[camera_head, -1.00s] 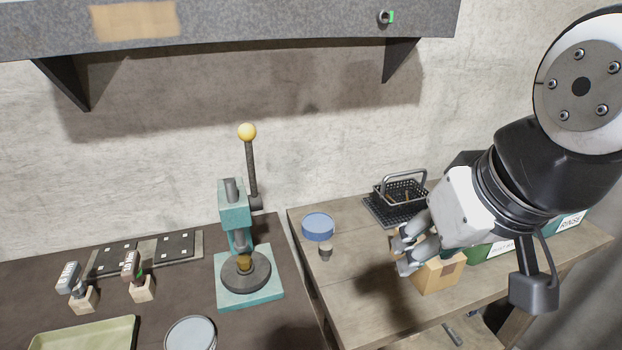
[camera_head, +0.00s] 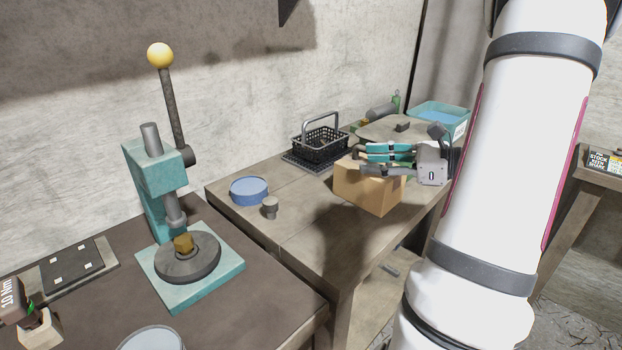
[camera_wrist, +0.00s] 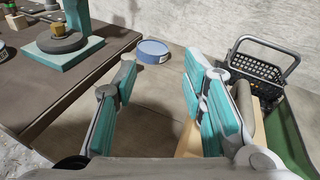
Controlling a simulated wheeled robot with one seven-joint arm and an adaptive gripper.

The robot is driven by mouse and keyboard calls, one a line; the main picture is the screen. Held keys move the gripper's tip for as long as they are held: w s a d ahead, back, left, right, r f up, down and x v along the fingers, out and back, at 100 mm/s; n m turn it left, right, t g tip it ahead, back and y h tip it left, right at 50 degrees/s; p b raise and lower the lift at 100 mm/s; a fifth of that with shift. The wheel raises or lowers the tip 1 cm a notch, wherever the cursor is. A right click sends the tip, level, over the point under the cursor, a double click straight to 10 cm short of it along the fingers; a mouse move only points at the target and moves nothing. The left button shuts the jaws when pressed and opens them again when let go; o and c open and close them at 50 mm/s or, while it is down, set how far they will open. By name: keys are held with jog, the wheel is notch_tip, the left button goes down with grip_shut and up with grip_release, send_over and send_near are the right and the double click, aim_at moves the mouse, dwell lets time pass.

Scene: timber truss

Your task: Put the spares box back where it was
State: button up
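A tan cardboard box (camera_head: 366,191), the only closed-looking box on the wooden bench, stands near its front edge; no label is readable on it. My gripper (camera_head: 370,160) is at the box's top, reaching in from the right. In the wrist view my gripper (camera_wrist: 158,100) has its two teal-padded fingers wide apart, with bare bench between them. Tan edges of the box (camera_wrist: 259,136) show beside and below the right finger. Whether that finger touches the box cannot be told.
A blue round tin (camera_head: 249,190) and a small grey knob-like piece (camera_head: 270,207) stand left of the box. A black wire basket (camera_head: 320,145) is behind it, a teal tub (camera_head: 438,117) farther back. The teal press (camera_head: 160,190) stands on the dark table.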

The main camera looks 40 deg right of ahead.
jog(key=s+d+f+m+t+h+b, duration=0.1)
jog(key=s+d+f+m+t+h, duration=0.15)
jog(key=d, duration=0.25)
jog(key=s+d+f+m+t+h+b, duration=0.1)
jog(key=s+d+f+m+h, duration=0.15)
jog(key=d, duration=0.35)
send_near(354, 145)
jog(key=shift+m, duration=0.4)
jog(key=w, duration=0.5)
jog(key=shift+d+f, duration=0.25)
jog(key=shift+f, duration=0.1)
jog(key=shift+c, duration=0.3)
grip_shut()
